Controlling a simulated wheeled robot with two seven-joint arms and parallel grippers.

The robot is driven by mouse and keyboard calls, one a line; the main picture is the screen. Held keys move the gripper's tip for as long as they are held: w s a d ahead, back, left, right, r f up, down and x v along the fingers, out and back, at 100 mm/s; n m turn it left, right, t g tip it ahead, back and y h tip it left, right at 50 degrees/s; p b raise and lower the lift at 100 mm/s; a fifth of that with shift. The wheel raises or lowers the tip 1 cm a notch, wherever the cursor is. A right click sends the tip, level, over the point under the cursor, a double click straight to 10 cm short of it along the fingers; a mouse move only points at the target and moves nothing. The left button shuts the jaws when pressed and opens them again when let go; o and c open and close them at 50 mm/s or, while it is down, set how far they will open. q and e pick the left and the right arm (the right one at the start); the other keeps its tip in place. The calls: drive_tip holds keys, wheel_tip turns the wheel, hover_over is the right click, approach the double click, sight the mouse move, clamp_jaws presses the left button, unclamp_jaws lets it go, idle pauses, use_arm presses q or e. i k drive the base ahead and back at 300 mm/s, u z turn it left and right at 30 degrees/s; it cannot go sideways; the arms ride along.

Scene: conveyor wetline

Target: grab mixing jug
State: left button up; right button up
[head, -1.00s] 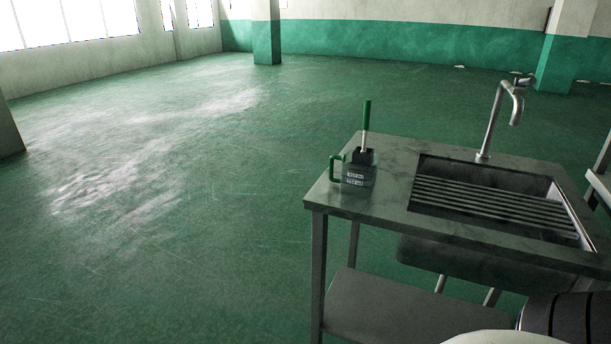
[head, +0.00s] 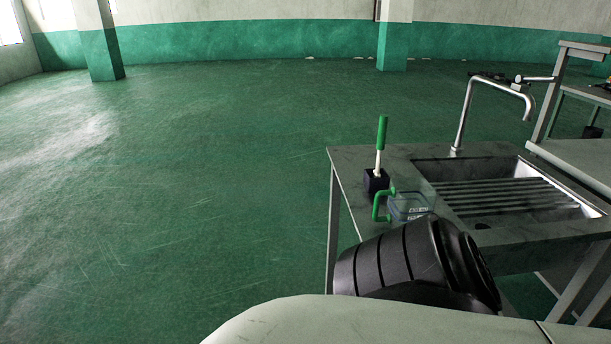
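The mixing jug (head: 409,207) is a small clear container with a green handle on its left side and a label on its front. It stands upright on the left end of the metal sink table (head: 348,163). My own dark arm link covers the table's front left part, just in front of the jug. Neither of my grippers shows in the head view, so I cannot see their state.
A green-handled brush in a black holder (head: 376,182) stands just behind and left of the jug. A sink with a slatted rack (head: 500,196) and a tall tap (head: 466,110) lie to the right. Another bench (head: 580,160) stands at far right. Open green floor (head: 180,200) spreads left.

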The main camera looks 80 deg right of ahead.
sight(410, 199)
drive_tip(key=i, duration=0.8)
drive_tip(key=z, duration=2.8)
